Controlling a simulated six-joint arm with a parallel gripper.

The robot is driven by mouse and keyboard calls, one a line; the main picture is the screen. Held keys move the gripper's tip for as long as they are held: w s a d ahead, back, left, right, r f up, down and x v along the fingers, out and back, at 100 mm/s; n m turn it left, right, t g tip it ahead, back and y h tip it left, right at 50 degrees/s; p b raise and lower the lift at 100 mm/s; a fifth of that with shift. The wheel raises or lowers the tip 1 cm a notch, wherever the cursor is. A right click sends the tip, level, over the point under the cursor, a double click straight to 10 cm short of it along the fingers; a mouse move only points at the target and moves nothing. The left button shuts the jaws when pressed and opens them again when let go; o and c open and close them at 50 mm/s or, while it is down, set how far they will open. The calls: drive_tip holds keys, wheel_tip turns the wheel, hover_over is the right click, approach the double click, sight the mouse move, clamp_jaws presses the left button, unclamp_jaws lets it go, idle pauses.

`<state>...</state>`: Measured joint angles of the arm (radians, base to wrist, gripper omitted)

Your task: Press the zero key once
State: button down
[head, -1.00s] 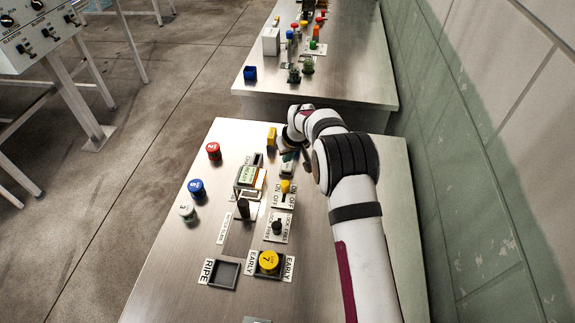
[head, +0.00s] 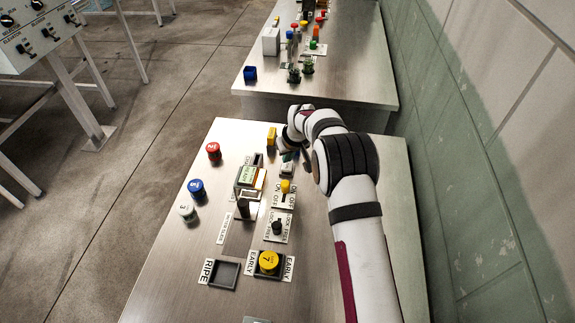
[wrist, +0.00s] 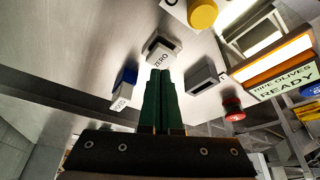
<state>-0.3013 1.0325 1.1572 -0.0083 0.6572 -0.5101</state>
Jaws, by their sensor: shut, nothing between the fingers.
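The zero key (wrist: 165,46) is a small grey-white block with a ZERO label on its near side, at the upper middle of the wrist view. In the head view it is a pale block (head: 287,168) beside the arm's end. My gripper (wrist: 161,73) has two dark green fingers, shut together and empty. The fingertips are at the label side of the key in the wrist view. In the head view my gripper (head: 289,156) is just behind the key, partly hidden by my wrist. I cannot tell whether the fingertips touch the key.
A yellow knob (head: 285,186), a black lock knob (head: 278,227) and a yellow weight (head: 268,261) are nearer the front. Red (head: 213,150) and blue (head: 197,188) weights stand left. The bench's right side is bare.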

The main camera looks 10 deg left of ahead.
sight(288, 167)
drive_tip(key=shift+f, duration=0.25)
drive_tip(key=shift+f, duration=0.65)
drive_tip(key=shift+r, duration=0.9)
drive_tip(key=shift+r, duration=2.5)
